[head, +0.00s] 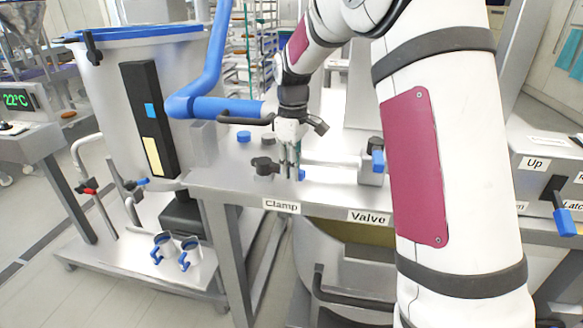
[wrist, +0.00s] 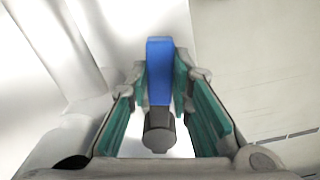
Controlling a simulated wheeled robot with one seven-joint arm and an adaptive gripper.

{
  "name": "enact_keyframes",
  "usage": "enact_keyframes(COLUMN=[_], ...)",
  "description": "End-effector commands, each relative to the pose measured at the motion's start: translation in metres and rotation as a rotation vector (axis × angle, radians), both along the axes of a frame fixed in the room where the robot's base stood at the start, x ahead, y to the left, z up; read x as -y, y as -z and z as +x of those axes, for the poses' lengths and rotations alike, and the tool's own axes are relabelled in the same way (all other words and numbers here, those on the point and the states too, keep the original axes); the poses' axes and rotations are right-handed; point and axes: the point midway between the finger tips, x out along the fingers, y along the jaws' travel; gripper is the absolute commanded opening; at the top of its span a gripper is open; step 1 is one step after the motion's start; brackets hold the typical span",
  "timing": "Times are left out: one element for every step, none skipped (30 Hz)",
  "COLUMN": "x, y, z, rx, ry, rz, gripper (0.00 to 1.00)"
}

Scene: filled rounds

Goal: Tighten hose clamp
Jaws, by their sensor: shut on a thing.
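My gripper (head: 290,172) is low over the front edge of the metal bench, above and slightly right of the "Clamp" label (head: 282,206). In the wrist view its teal-lined fingers (wrist: 159,95) are on both sides of a blue handle (wrist: 160,68), shut on it. A dark grey round knob (wrist: 158,130) joins the lower end of the handle. In the head view only a small blue bit (head: 302,174) shows by the fingertips. A black knobbed fitting (head: 264,165) is just left of the fingers. I cannot tell whether it belongs to the same clamp.
A valve with a blue handle (head: 377,161) stands to the right, behind the "Valve" label (head: 368,216). A blue pipe (head: 205,85) runs close behind my wrist. A large steel tank (head: 100,100) stands left. Two blue-handled clamps (head: 170,250) lie on a low shelf.

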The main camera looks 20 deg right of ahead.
Motion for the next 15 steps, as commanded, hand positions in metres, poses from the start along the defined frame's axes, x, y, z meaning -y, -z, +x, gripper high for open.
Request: enact_keyframes(x=[0.0002, 0.0002, 0.0002, 0.0002, 0.0002, 0.0002, 0.0002, 0.0001, 0.0002, 0.0001, 0.0001, 0.0001, 0.0001, 0.0001, 0.0001], y=[-0.0010, -0.0010, -0.0011, -0.0011, -0.0011, -0.0011, -0.0011, -0.0011, -0.0011, -0.0011, -0.0011, -0.0010, -0.0009, -0.0008, -0.0007], z=[0.0010, 0.0010, 0.0010, 0.0010, 0.0010, 0.0010, 0.0010, 0.0010, 0.0010, 0.0010, 0.0010, 0.0010, 0.0008, 0.0008, 0.0007], rx=[0.003, 0.003, 0.003, 0.004, 0.004, 0.004, 0.004, 0.004, 0.004, 0.004, 0.004, 0.004, 0.003, 0.003, 0.003], ry=[-0.001, -0.001, -0.001, -0.001, -0.001, -0.001, -0.001, 0.000, 0.000, 0.000, 0.000, 0.000, 0.000, 0.000, 0.000], rz=[-0.001, -0.001, -0.001, 0.000, 0.000, 0.000, 0.000, 0.000, 0.000, 0.000, 0.000, 0.000, 0.000, 0.000, 0.000], gripper=[0.00, 0.00, 0.00, 0.00, 0.00, 0.00, 0.00, 0.00, 0.00, 0.24, 0.31, 0.40, 0.40, 0.40, 0.40])
